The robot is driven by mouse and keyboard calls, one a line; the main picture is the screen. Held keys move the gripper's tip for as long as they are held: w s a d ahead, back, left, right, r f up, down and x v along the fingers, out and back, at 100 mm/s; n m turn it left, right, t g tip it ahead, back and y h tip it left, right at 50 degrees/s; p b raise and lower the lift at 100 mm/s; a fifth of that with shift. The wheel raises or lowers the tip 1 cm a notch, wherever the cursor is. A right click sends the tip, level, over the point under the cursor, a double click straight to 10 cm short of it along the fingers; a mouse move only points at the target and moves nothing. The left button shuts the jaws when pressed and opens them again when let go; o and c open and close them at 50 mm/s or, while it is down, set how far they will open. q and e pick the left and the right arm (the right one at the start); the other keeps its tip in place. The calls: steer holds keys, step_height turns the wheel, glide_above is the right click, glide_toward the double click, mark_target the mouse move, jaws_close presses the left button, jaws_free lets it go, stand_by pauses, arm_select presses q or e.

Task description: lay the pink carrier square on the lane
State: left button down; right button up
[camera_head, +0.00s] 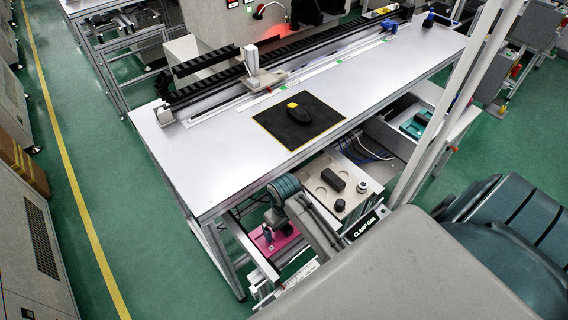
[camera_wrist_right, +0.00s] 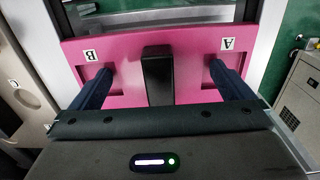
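The pink carrier (camera_head: 285,233) is low beside the table's front edge, partly hidden by my right arm. In the right wrist view the pink carrier (camera_wrist_right: 190,58) fills the upper middle, with labels B and A and a black upright block (camera_wrist_right: 158,75) at its centre. My right gripper (camera_wrist_right: 161,66) is open, one finger on each side of the block and apart from it. Its fingertips are at the carrier's two recesses; contact is unclear. The right gripper (camera_head: 268,236) is also over the carrier in the head view. A pale strip with green marks (camera_head: 310,75), possibly the lane, runs along the table. My left gripper is out of view.
A beige tray (camera_head: 318,190) with a dark block sits below the front edge. The table's left part is clear.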

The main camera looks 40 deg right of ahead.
step_height(320, 180, up, 8)
steer(key=shift+b, duration=1.1)
steer(key=shift+r+p, duration=0.75)
steer(key=shift+r, duration=0.15)
steer(key=shift+r+p, duration=0.4)
steer(key=shift+r, duration=0.15)
steer(key=shift+s+f, duration=0.1)
